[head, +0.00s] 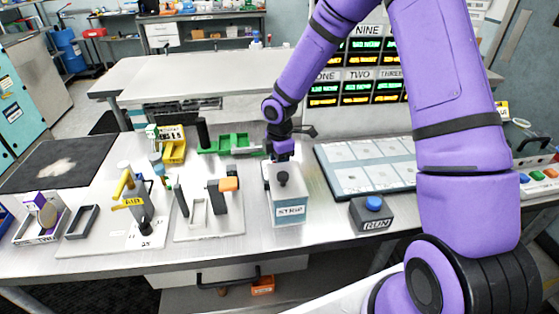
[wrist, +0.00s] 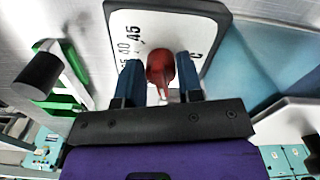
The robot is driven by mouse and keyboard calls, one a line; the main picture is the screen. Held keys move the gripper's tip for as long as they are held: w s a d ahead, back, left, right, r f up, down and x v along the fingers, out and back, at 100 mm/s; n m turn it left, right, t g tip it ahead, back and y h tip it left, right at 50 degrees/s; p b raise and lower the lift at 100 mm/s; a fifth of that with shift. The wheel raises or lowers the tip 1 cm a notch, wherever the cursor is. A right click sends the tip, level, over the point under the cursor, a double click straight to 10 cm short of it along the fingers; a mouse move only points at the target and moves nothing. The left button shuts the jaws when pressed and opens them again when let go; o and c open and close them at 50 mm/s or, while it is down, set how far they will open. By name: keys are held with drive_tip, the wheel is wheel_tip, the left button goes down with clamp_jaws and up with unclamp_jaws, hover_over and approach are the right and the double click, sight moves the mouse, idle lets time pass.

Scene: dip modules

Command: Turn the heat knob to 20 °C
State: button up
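The heat knob (wrist: 160,68) is red and shows in the wrist view on a white dial plate (wrist: 190,28) with a dark rim. The numbers 40 and 45 and a letter C are readable; the rest of the scale is hidden behind my gripper. My gripper (wrist: 159,70) is open, one finger on each side of the knob, with narrow gaps showing. The red knob is hidden there.
Right are a panel of white cards (head: 365,165) and a RUN box with a blue button (head: 373,203).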

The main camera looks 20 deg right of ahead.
drive_tip(key=o, duration=0.3)
drive_tip(key=shift+r, duration=0.15)
wheel_tip(320, 180, up, 11)
drive_tip(key=shift+f, duration=0.2)
idle(0.5)
drive_tip(key=s+d+r+m+t+h, duration=0.1)
drive_tip(key=s+d+r+m, duration=0.1)
drive_tip(key=s+r+m, duration=0.45)
drive_tip(key=s+d+r+m+t+h, duration=0.1)
drive_tip(key=s+d+r+m+t, duration=0.2)
drive_tip(key=s+r, duration=0.65)
drive_tip(key=s+r+m, duration=0.2)
drive_tip(key=s+m, duration=0.1)
drive_tip(key=s, duration=0.2)
drive_tip(key=s+d+r+m+y, duration=0.1)
drive_tip(key=s+r+m, duration=0.2)
drive_tip(key=s, duration=0.2)
drive_tip(key=s+r+m+t+y, duration=0.1)
drive_tip(key=s+r+m, duration=0.1)
drive_tip(key=s, duration=0.3)
drive_tip(key=shift+d+r+m, duration=0.15)
drive_tip(key=shift+d+m, duration=0.2)
drive_tip(key=shift+m, duration=0.4)
